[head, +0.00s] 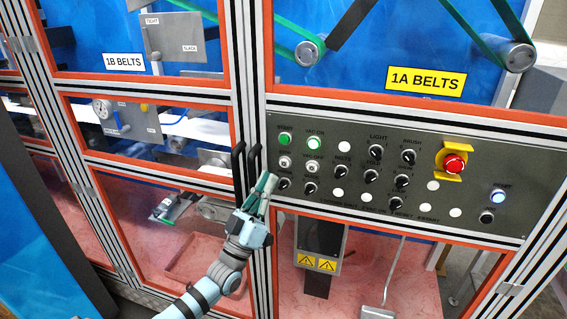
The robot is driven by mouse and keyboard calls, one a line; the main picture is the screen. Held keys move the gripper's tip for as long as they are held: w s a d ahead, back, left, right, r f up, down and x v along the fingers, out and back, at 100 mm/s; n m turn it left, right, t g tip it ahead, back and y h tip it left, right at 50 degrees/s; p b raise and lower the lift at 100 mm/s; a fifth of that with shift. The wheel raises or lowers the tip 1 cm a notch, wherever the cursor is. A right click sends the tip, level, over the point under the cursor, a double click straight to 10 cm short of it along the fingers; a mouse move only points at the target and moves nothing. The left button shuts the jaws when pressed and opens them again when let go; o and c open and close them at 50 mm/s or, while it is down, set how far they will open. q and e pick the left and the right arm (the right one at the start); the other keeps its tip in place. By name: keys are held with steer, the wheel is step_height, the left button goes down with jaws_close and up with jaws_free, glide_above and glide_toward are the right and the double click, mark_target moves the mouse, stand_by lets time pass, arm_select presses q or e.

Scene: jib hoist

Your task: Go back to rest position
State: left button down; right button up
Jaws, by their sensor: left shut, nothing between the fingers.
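My left gripper (265,186) is in the middle of the head view, its arm coming up from the bottom. It is shut with nothing between its fingers. The fingertips point up, just in front of the left edge of the grey control panel (480,145) and close to the black door handles (247,165). I cannot tell whether they touch anything. The gripper covers a little of the panel's lower left corner and the frame post. My right gripper is not in view.
The panel carries a green start button (284,139), several black knobs and a red emergency stop (454,164) on yellow. Orange-edged doors in metal framing fill the view, with a yellow "1A BELTS" label (425,81) above. A blue panel (35,240) stands at the left edge.

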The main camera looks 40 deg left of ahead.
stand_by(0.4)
arm_select(q)
steer(key=w+a+f+m+g+y, duration=0.15)
steer(key=f+g, duration=0.25)
steer(key=f, duration=0.6)
steer(key=w+a+f+m+g+h, duration=0.1)
steer(key=w+f+m+g, duration=0.15)
steer(key=f, duration=0.75)
steer(key=s+f+g+y, duration=0.1)
steer(key=s+f+g, duration=0.2)
steer(key=f, duration=0.6)
steer(key=s+f+g, duration=0.3)
steer(key=f+g, duration=0.1)
steer(key=f, duration=0.4)
steer(key=s+d+f+g+b, duration=0.25)
steer(key=s+f+g, duration=0.55)
steer(key=s+f, duration=1.2)
steer(key=s+d+f+g, duration=0.1)
steer(key=s+d+f, duration=0.1)
steer(key=s, duration=0.4)
steer(key=s+d+f+g, duration=0.1)
steer(key=s+d+f, duration=0.2)
steer(key=s, duration=0.4)
steer(key=s+d+f+g+h, duration=0.1)
steer(key=s+d+f+g, duration=0.1)
steer(key=s+d, duration=0.3)
steer(key=shift+s+f+m, duration=0.25)
steer(key=shift+s+m, duration=0.05)
steer(key=shift+s, duration=0.45)
